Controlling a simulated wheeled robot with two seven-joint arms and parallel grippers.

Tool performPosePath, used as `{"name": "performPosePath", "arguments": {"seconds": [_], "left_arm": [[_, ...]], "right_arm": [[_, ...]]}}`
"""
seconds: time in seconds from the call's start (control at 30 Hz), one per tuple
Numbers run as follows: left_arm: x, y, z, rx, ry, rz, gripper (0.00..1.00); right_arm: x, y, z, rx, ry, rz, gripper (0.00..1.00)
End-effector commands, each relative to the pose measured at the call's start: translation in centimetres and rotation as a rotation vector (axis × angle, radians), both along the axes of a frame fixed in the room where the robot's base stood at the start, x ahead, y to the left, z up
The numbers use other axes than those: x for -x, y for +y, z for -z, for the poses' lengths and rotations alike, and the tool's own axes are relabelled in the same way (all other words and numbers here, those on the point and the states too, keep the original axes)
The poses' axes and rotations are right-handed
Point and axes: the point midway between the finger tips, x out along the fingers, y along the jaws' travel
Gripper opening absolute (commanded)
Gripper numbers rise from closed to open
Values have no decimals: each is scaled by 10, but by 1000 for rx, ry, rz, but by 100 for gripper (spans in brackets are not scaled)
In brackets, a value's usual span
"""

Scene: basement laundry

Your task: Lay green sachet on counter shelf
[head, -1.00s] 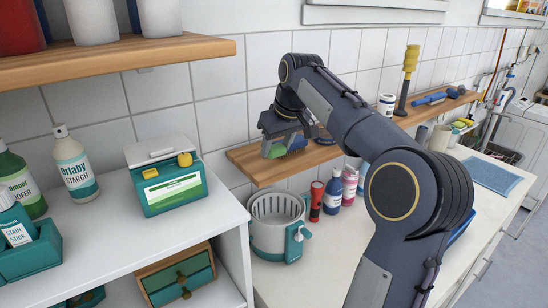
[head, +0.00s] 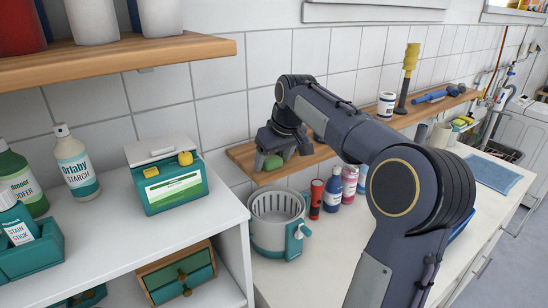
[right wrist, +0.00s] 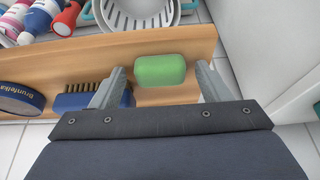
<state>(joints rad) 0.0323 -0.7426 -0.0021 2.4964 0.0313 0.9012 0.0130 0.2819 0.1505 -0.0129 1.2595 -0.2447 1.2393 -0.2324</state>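The green sachet (head: 273,162), a small rounded pillow shape, lies on the wooden counter shelf (head: 244,160) near its left end. In the right wrist view the sachet (right wrist: 160,70) sits over bare wood of the shelf (right wrist: 195,46), between the two fingers. My right gripper (right wrist: 160,86) is open, with a gap between each finger and the sachet. In the head view the right gripper (head: 285,152) is low over the shelf and partly covers the view behind it. My left gripper is in neither view.
A blue brush (right wrist: 82,99) lies close beside one finger, with a blue round tin (right wrist: 20,99) beyond it. Below the shelf stand a grey-white basket (head: 275,230), a red bottle (head: 316,200) and a blue bottle (head: 332,192). A white cabinet (head: 190,235) stands at left.

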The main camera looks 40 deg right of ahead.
Motion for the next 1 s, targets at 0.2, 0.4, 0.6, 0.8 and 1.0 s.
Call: {"name": "performPosePath", "arguments": {"seconds": [0.2,0.4,0.6,0.8,1.0], "left_arm": [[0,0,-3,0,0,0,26],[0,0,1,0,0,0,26],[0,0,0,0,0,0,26],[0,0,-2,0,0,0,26],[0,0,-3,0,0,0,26]], "right_arm": [[0,0,-4,0,0,0,70],[10,1,-30,2,-6,-1,70],[27,3,-72,1,-6,-1,70],[40,5,-102,1,-3,-1,70],[45,5,-113,0,0,0,70]]}}
